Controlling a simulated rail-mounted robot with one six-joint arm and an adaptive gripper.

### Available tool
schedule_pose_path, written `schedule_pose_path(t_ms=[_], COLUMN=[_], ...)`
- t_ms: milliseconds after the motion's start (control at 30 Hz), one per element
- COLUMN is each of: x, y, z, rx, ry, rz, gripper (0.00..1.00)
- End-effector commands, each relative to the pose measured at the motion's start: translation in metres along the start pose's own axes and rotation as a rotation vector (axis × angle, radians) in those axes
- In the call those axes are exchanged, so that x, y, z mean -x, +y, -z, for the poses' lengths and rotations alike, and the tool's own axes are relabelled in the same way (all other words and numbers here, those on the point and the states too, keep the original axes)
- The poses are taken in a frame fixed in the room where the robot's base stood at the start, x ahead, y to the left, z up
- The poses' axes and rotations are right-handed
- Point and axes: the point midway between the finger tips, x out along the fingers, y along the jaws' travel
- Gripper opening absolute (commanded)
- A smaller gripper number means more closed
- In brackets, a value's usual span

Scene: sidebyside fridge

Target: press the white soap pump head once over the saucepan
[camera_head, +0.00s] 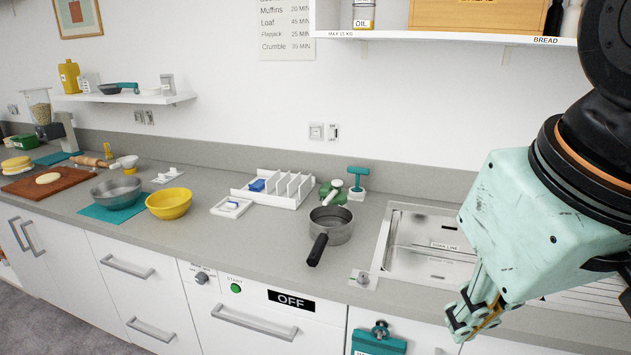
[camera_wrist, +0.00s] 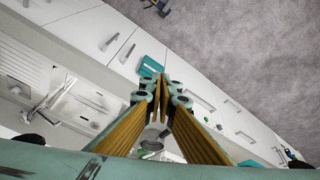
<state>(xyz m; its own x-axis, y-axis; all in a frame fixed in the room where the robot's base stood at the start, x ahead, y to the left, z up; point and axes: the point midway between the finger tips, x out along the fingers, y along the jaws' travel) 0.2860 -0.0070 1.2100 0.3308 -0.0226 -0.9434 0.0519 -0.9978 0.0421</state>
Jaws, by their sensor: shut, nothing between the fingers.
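The soap pump is a green bottle (camera_head: 327,194) with a white pump head (camera_head: 337,184), standing on the worktop behind the saucepan. The saucepan (camera_head: 332,228) is metal with a black handle pointing to the front, and it partly hides the bottle. The white head seems to sit over the pan's back rim; I cannot tell exactly how they overlap. My gripper (camera_head: 467,317) is shut and empty, low at the right, in front of the sink and well apart from the pump. In the wrist view its fingers (camera_wrist: 162,82) meet at the tips.
A white rack (camera_head: 279,188) is to the left. The sink (camera_head: 425,243) lies at the right, with a small knob (camera_head: 361,278) near the worktop's front edge. A shelf (camera_head: 450,36) hangs above.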

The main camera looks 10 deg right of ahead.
Motion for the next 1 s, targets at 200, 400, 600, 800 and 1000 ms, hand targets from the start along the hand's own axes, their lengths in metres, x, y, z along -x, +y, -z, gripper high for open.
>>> schedule_pose_path(t_ms=[200, 400, 600, 800, 1000], x=[0.012, 0.021, 0.026, 0.029, 0.029], y=[0.014, 0.03, 0.045, 0.058, 0.07], z=[0.037, 0.08, 0.123, 0.168, 0.212], rx=[0.119, 0.264, 0.413, 0.563, 0.714], ry=[-0.018, -0.039, -0.065, -0.092, -0.123], rz=[-0.038, -0.083, -0.124, -0.162, -0.197], gripper=[0.0, 0.0, 0.0, 0.0, 0.0])
